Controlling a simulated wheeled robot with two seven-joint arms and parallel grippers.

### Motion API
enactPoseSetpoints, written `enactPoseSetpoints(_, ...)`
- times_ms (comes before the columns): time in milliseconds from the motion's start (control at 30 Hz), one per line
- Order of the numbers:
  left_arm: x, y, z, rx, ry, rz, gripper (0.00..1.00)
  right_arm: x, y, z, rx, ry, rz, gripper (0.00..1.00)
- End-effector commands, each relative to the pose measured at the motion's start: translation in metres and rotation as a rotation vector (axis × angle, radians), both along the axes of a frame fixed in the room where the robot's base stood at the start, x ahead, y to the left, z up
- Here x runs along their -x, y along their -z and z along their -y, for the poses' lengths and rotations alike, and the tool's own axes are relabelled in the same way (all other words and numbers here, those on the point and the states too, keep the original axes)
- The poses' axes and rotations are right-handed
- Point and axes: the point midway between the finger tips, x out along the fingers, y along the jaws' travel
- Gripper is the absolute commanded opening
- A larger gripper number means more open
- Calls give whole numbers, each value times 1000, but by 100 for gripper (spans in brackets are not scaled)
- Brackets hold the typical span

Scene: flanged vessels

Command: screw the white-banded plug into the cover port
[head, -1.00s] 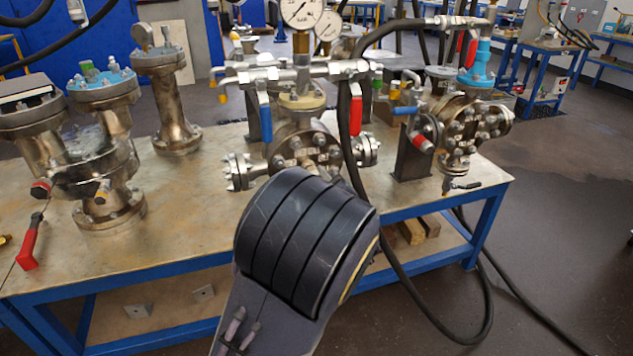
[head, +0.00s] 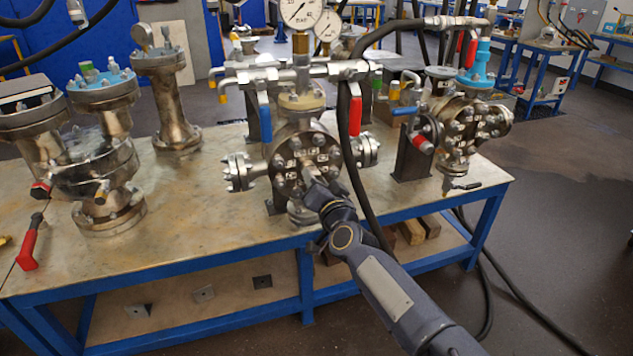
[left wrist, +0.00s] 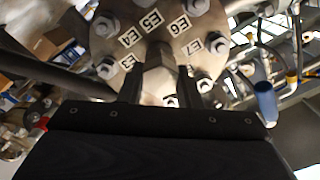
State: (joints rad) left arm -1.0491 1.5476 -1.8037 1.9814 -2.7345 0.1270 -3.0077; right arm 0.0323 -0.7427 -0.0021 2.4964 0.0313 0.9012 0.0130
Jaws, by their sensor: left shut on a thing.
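The middle flanged vessel (head: 288,165) stands on the bench with its round bolted cover (head: 300,160) facing me. My left gripper (head: 318,192) is at the lower middle of this cover. In the left wrist view the gripper (left wrist: 158,88) has a finger on each side of a grey metal plug (left wrist: 158,78) and is shut on it. The plug points at the cover face (left wrist: 155,40), among bolts and white labels such as E4, E5 and E6. I cannot make out a white band or how deep the plug sits. My right gripper is not in view.
A black hose (head: 352,165) hangs just right of the cover. A blue-handled valve (head: 265,118) and pressure gauges (head: 301,12) sit above. More vessels stand left and right. A red-handled tool (head: 30,245) lies at the bench's left. The front bench top (head: 200,225) is clear.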

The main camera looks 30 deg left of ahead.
Motion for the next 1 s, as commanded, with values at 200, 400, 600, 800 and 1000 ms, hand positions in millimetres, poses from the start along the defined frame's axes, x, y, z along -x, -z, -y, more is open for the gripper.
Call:
enactPoseSetpoints(200,1,2,-1,-16,-5,-27,33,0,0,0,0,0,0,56)
enactPoseSetpoints(400,1,1,-1,-15,-3,-24,56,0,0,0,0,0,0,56)
enactPoseSetpoints(600,0,2,-1,-14,-1,-23,56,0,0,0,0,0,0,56)
enactPoseSetpoints(800,9,0,12,-17,2,-24,56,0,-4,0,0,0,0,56)
enactPoseSetpoints(1000,32,-1,39,-19,3,-24,56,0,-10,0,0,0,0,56)
